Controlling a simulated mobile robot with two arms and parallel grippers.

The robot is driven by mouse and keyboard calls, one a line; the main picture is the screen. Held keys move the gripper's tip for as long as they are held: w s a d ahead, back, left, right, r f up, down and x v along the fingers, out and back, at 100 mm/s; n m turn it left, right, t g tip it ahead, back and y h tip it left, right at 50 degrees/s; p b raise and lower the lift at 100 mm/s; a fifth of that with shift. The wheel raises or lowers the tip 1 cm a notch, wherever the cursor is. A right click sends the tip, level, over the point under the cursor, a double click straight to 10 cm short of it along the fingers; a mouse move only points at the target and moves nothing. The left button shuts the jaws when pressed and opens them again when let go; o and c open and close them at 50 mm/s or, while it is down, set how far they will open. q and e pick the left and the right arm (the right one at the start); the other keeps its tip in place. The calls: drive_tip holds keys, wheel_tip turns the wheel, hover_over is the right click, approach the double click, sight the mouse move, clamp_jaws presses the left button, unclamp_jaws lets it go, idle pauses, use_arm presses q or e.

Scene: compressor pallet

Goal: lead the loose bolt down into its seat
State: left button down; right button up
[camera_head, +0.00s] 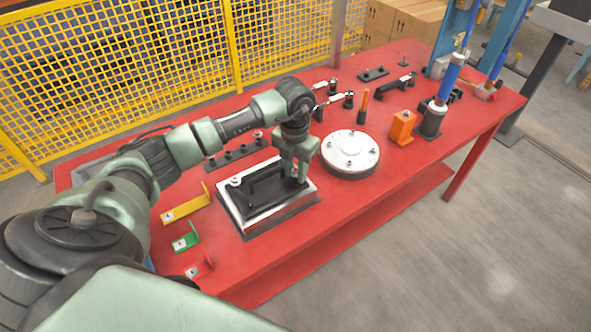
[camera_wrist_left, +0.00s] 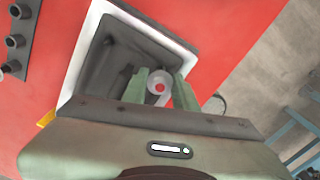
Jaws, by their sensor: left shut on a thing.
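My left gripper (camera_head: 298,168) points down over the right end of the compressor pallet, a black part on a silver plate (camera_head: 262,219). It is shut on the loose bolt. In the left wrist view the bolt (camera_wrist_left: 158,86) shows as a round grey head with a red centre, between the two green fingers of the gripper (camera_wrist_left: 160,90). The pallet's pale rim (camera_wrist_left: 86,48) also shows there. The bolt's lower end and its seat are hidden, so I cannot tell how deep it sits. Another bolt head (camera_head: 235,181) shows at the pallet's left corner. My right gripper is not in view.
A round silver disc (camera_head: 350,150) stands close right of the pallet. A dark strip with several pegs (camera_head: 232,155) lies behind it. Yellow (camera_head: 186,207), green (camera_head: 187,239) and red brackets stand left. An orange block (camera_head: 402,127) stands further right. The red table's front edge is near.

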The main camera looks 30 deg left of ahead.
sight(296, 171)
use_arm(q)
drive_tip(key=shift+f+b, duration=1.05)
drive_tip(key=shift+f, duration=0.3)
idle(0.3)
drive_tip(key=c, duration=1)
unclamp_jaws()
drive_tip(key=shift+s, duration=0.1)
drive_tip(key=shift+r, duration=0.1)
drive_tip(key=shift+r, duration=0.35)
wheel_tip(296, 171, up, 6)
drive_tip(key=shift+r+b, duration=0.2)
drive_tip(key=shift+b, duration=0.55)
drive_tip(key=shift+r, duration=0.35)
drive_tip(key=shift+d, duration=0.15)
